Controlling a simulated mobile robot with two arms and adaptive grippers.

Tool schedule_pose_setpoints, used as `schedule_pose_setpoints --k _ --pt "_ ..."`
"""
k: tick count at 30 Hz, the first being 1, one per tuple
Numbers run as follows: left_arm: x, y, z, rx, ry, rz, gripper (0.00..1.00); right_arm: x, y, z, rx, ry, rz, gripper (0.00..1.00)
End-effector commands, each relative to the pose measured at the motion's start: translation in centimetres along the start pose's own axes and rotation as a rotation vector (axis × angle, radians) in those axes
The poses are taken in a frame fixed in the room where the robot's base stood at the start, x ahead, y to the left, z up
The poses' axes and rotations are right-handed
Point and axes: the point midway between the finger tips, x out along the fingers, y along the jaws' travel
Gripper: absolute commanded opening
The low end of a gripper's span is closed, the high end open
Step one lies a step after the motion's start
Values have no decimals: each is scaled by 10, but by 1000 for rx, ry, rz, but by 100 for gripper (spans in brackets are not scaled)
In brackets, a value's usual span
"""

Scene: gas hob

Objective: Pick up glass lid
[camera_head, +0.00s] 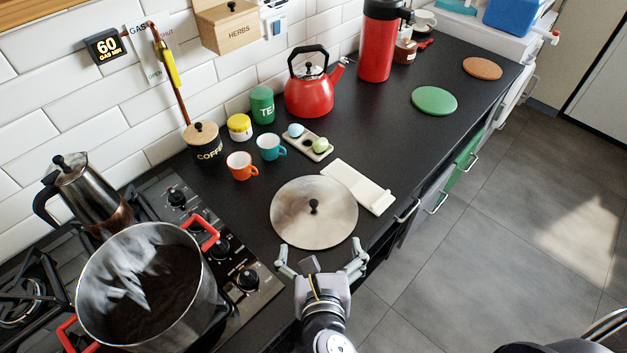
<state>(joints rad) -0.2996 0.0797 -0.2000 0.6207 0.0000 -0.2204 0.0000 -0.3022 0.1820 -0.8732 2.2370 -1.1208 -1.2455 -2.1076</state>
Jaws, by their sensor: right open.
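The lid (300,222) is a round grey disc with a black knob in its middle. It lies flat on the black counter, right of the hob. My right gripper (320,246) is at the lid's near edge, with its two fingers spread apart and nothing between them that I can make out as held. The knob stands beyond the fingertips. I cannot tell whether the fingertips touch the lid. My left gripper is not in view.
A steel pot (150,290) with red handles stands on the hob at left, near a moka pot (85,195). A white holder (358,187) lies right of the lid. Orange (241,166) and teal (270,147) cups stand behind it. The counter's front edge is close.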

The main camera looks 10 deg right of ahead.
Motion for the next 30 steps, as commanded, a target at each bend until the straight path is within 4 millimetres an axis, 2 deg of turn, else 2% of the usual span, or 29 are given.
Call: schedule_pose_setpoints --k 15,23,30 --pt "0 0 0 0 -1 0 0 102 -1 0 -1 -1 -3 100" --pt "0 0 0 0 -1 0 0 122 -1 -1 1 1 -2 100" --pt "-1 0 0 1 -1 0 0 156 -3 -4 -1 0 -3 100"
